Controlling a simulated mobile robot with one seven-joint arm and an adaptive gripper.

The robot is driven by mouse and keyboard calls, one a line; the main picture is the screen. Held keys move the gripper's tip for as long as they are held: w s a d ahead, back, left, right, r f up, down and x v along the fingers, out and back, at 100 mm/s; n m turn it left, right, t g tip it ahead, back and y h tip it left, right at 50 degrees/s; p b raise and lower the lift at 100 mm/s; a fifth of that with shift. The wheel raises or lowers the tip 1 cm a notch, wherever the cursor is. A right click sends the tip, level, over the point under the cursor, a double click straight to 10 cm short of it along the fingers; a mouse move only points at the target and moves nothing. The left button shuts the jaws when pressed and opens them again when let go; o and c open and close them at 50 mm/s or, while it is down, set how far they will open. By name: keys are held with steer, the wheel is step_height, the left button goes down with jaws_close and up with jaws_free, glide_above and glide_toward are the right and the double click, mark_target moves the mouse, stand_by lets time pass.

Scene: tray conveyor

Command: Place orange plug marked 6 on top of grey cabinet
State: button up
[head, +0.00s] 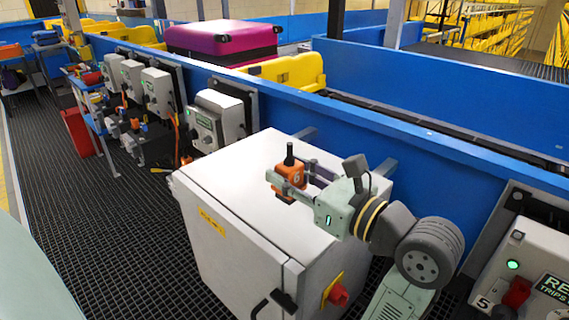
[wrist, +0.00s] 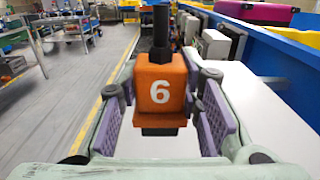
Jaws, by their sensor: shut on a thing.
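The orange plug marked 6 (head: 288,186) is held upright between the fingers of my gripper (head: 297,180), with its black stem pointing up. In the wrist view the orange plug (wrist: 161,88) faces me with its white 6, and the purple finger pads of my gripper (wrist: 166,110) are on both sides of it. The grey cabinet (head: 235,215) is below the plug, its pale top also at the right of the wrist view (wrist: 262,115). The plug is over the cabinet top in the head view; I cannot tell whether its base touches the surface.
A blue conveyor wall (head: 430,140) runs behind the cabinet. Grey control boxes (head: 217,122) hang along it to the left, and another box with a red plug (head: 517,292) is at the right. Dark grating floor (head: 110,225) lies left of the cabinet. The cabinet top's left part is clear.

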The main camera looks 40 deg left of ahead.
steer(key=w+a, duration=0.3)
steer(key=w+a+p, duration=0.1)
steer(key=w+a, duration=0.2)
steer(key=w+a+f, duration=0.1)
steer(key=w+a, duration=0.2)
steer(key=shift+w+a+f, duration=0.1)
steer(key=shift+w+a, duration=0.25)
steer(key=shift+w, duration=0.05)
steer(key=shift+w+a, duration=0.2)
steer(key=shift+f+p, duration=0.35)
steer(key=shift+f, duration=0.05)
steer(key=shift+f+p, duration=0.3)
steer(key=shift+f, duration=1.15)
steer(key=shift+f, duration=0.1)
steer(key=o, duration=1.2)
